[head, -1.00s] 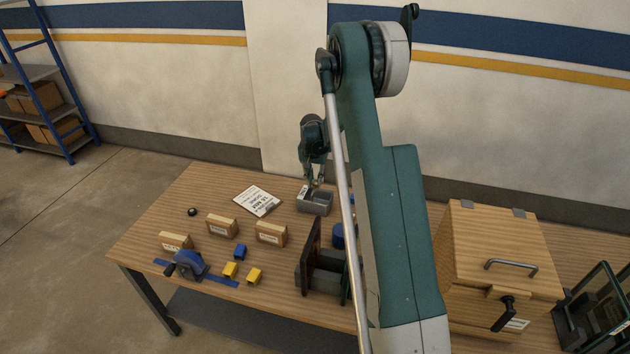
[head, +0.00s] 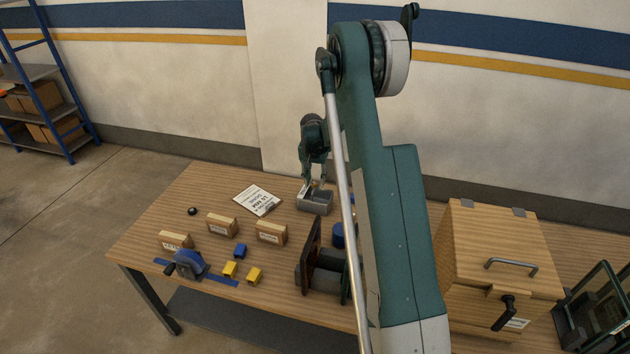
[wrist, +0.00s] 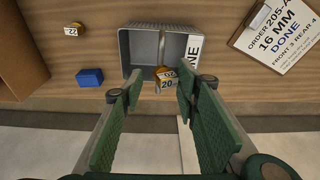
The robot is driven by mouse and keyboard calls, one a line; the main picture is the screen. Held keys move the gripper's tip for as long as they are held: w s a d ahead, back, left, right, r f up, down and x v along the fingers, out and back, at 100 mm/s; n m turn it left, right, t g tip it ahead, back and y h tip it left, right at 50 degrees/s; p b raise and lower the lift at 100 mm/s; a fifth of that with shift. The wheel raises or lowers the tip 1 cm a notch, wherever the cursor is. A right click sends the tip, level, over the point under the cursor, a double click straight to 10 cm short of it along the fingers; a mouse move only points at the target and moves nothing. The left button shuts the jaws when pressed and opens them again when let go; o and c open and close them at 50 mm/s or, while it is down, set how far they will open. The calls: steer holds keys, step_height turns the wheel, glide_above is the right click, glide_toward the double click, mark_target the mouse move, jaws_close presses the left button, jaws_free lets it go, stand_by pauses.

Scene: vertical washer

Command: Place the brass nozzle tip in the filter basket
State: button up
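A brass-coloured nozzle tip (wrist: 165,75) with a white "20" tag shows in the wrist view, at the near end of the divider of a grey two-compartment bin (wrist: 124,50), apparently the filter basket. I cannot tell whether it rests inside or sits above the near wall. The bin also shows in the head view (head: 316,208). My gripper (wrist: 157,92) is open, its green pads wide apart on either side of the nozzle tip and not touching it. In the head view my gripper (head: 315,187) is just over the bin. The nozzle tip cannot be made out there.
A wooden box (head: 495,270) stands at right in the head view.

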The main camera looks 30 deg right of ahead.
step_height(320, 180, up, 12)
steer(key=s+a, duration=0.1)
steer(key=shift+s+a+b, duration=0.15)
steer(key=shift+b, duration=0.25)
stand_by(0.3)
stand_by(0.8)
steer(key=s+a+r+n+t+b, duration=0.2)
steer(key=s+a+r+b, duration=0.2)
steer(key=s+a+b, duration=0.5)
steer(key=s+a+r+n+t+b, duration=0.1)
steer(key=s+a+r+n+b, duration=0.3)
steer(key=s+a, duration=0.75)
steer(key=s+a+f+n+t+b, duration=0.1)
steer(key=s+a+f+b, duration=0.2)
steer(key=s, duration=0.6)
steer(key=s+a+f+n+t+b, duration=0.1)
steer(key=s+a+f+b, duration=0.2)
steer(key=s+f+b, duration=0.3)
steer(key=s+a+f+n+t+y+b, duration=0.1)
steer(key=s+a+f+b, duration=0.3)
steer(key=s+f, duration=0.3)
steer(key=s+b, duration=0.1)
steer(key=s, duration=0.3)
steer(key=shift+s+f, duration=0.15)
steer(key=shift+s, duration=0.15)
steer(key=shift+a, duration=0.1)
stand_by(0.8)
